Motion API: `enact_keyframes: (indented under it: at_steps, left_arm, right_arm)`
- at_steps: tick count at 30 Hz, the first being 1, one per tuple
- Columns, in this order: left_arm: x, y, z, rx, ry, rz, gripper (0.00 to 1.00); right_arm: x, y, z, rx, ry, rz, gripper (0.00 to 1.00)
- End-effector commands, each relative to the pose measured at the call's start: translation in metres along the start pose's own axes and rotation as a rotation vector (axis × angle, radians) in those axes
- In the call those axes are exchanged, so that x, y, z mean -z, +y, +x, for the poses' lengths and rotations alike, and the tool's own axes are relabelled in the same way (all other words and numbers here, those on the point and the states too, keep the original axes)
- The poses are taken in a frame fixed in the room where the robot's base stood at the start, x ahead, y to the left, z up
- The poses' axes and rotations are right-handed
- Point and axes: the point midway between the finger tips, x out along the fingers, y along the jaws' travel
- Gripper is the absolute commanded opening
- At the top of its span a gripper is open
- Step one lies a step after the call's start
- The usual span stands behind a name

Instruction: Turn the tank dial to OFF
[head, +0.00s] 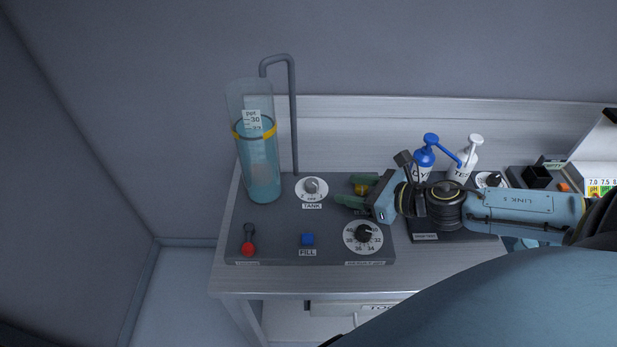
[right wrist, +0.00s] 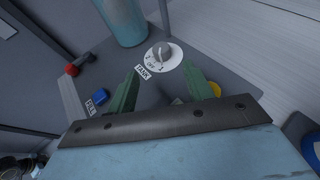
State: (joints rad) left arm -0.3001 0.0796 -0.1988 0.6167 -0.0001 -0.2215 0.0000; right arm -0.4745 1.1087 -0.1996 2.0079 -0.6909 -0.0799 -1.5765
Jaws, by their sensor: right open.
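The tank dial (head: 312,188) is a grey knob on a round white plate with a TANK label below it, on the dark panel right of the water cylinder. It also shows in the right wrist view (right wrist: 161,54), ahead of the fingertips. The knob's exact setting is too small to read surely. My right gripper (head: 352,190) is open, its green fingers pointing left toward the dial and apart from it. In the right wrist view the fingers (right wrist: 166,80) are spread with nothing between their tips. My left gripper is not in view.
The clear cylinder (head: 262,170) with blue water stands left of the dial. A blue FILL button (head: 307,239), a red-tipped lever (head: 248,243) and a black numbered dial (head: 363,234) are nearer the front. Blue (head: 424,160) and white (head: 466,158) pump bottles stand behind my right arm.

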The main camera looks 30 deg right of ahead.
Motion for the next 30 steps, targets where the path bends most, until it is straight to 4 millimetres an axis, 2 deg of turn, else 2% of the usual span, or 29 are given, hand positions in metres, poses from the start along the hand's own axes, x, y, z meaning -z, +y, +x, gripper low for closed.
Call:
enact_keyframes:
  at_steps: [1,4,8,12,15,30]
  left_arm:
    - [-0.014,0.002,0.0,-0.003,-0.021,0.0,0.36]
    - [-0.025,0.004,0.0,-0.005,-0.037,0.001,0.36]
    - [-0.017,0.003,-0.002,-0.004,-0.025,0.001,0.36]
    - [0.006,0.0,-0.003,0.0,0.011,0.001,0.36]
    - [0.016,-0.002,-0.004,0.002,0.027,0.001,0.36]
    - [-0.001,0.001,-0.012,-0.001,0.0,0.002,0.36]
  right_arm:
    - [-0.002,-0.001,0.005,0.0,-0.004,-0.002,0.51]
    - [-0.002,-0.001,0.014,0.002,-0.002,-0.002,0.51]
    - [-0.002,-0.002,0.026,0.004,-0.004,0.001,0.51]
    - [-0.003,-0.001,0.039,0.003,-0.003,0.001,0.51]
    - [-0.002,-0.002,0.05,0.004,-0.003,0.002,0.51]
    - [-0.001,-0.001,0.11,0.003,-0.001,0.002,0.51]
